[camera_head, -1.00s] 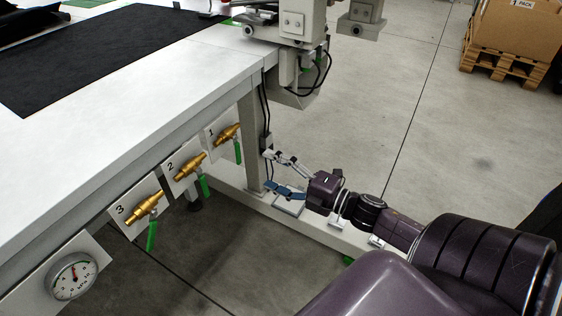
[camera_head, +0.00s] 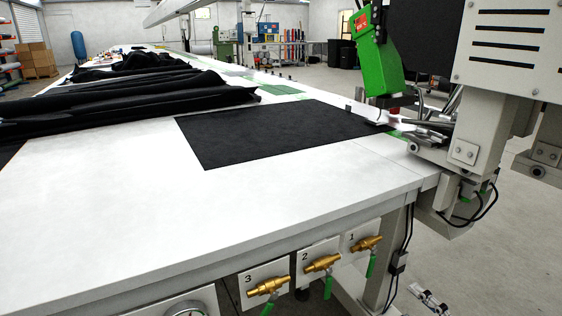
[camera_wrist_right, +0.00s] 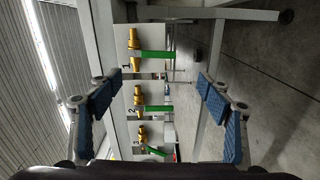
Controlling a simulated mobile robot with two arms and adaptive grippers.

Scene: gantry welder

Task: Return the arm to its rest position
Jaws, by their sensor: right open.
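My right gripper (camera_wrist_right: 160,84) is open and empty in the right wrist view, its blue-padded fingers spread to either side. Beyond them are three brass valves with green handles, numbered 1 (camera_wrist_right: 134,40), 2 (camera_wrist_right: 139,95) and 3 (camera_wrist_right: 141,132). In the head view, valve 1 (camera_head: 366,244), valve 2 (camera_head: 322,263) and valve 3 (camera_head: 268,287) sit on white plates under the table edge, handles hanging down. Only a small part of my right gripper (camera_head: 428,299) shows at the bottom edge; the arm is out of frame. My left gripper is in neither current view.
The long white table (camera_head: 110,225) fills the left and middle, with a flat black sheet (camera_head: 270,134) and bunched black fabric (camera_head: 130,108) on it. The welder head (camera_head: 490,130) stands at the right with hanging cables. A gauge (camera_head: 188,311) is partly cut off below. Floor is clear at right.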

